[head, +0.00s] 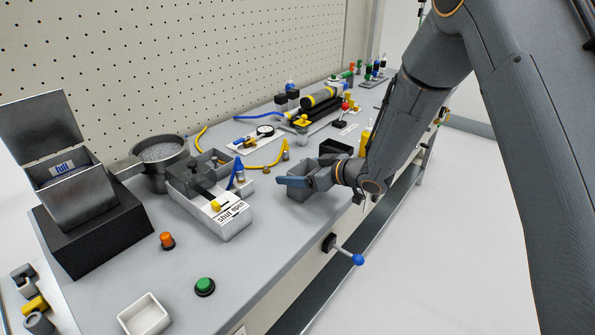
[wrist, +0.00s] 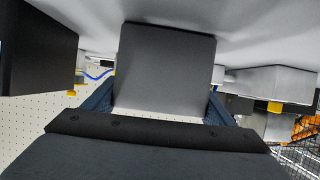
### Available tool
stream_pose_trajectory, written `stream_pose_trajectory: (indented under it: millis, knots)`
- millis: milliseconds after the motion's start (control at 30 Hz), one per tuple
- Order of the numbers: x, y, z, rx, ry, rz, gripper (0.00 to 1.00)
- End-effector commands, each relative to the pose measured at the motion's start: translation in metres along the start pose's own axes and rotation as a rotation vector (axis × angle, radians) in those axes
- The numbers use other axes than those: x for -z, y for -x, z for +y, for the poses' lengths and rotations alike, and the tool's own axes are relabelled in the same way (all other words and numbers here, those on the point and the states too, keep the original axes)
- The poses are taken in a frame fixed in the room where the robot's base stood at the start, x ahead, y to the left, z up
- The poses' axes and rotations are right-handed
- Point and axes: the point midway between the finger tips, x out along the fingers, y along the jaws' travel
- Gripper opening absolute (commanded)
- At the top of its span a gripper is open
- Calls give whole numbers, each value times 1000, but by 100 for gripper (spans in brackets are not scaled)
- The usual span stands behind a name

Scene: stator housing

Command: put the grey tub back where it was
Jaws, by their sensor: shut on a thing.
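The grey tub (head: 301,191) is a small open box near the middle of the bench, close to its front edge. My gripper (head: 303,181) is shut on the tub, reaching in from the right with a blue finger across its upper part. In the wrist view the tub (wrist: 165,70) fills the upper middle, between the two blue fingers of my gripper (wrist: 160,105). The tub looks roughly upright. I cannot tell whether its base touches the bench top. Its inside is mostly hidden.
A black open box (head: 336,147) stands just behind my gripper. A white unit marked "shut open" (head: 236,222) is to the left. A blue-knobbed lever (head: 357,259) sticks out from the bench front. Bench top is clear between the tub and the green button (head: 204,286).

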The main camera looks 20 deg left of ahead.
Motion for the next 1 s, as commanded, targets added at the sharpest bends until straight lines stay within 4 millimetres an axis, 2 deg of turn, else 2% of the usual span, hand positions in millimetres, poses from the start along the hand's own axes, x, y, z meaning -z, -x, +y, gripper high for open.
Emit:
stream_pose_trajectory:
  millis: [167, 200, 300, 667, 867, 1000]
  knots:
    - [-2, -1, 1, -1, 0, 1, 33]
    - [-3, -1, 0, -1, -1, 0, 81]
    - [-2, -1, 0, -1, -1, 0, 96]
    - [1, 2, 1, -1, 0, 0, 96]
    - [0, 29, 2, -4, -1, 0, 96]
    - [0, 58, 2, -4, -1, 1, 96]
